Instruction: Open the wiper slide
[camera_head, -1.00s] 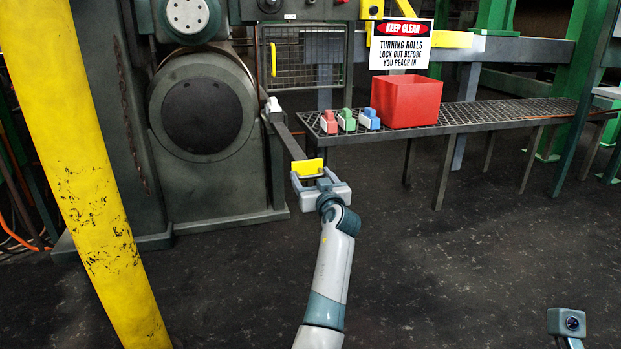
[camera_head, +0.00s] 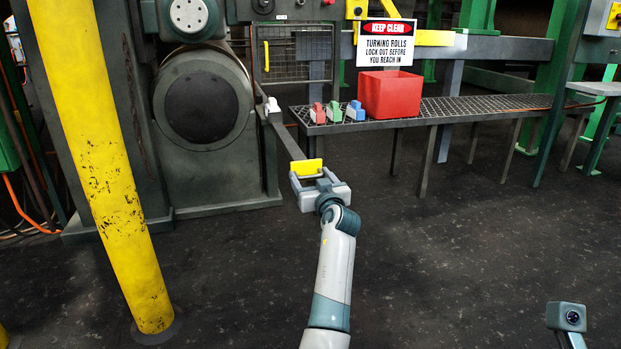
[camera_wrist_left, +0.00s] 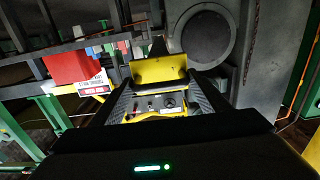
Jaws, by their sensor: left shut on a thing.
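The wiper slide is a long dark bar (camera_head: 286,140) sticking out from the front of the machine, with a yellow handle plate (camera_head: 306,167) at its near end. My left gripper (camera_head: 313,181) is shut on this handle, at the end of my outstretched arm. In the left wrist view the yellow plate (camera_wrist_left: 158,69) sits between the fingertips, with the dark bar running away behind it. The grip on the far side of the plate is hidden. My right gripper is not visible; only a grey piece with a round lens, apparently mine, shows at the lower right.
A grated bench (camera_head: 440,112) right of the slide holds a red bin (camera_head: 390,95) and red, green and blue blocks. A warning sign (camera_head: 386,43) hangs behind. A yellow post (camera_head: 105,180) stands at the left. The dark floor (camera_head: 450,260) at the right is clear.

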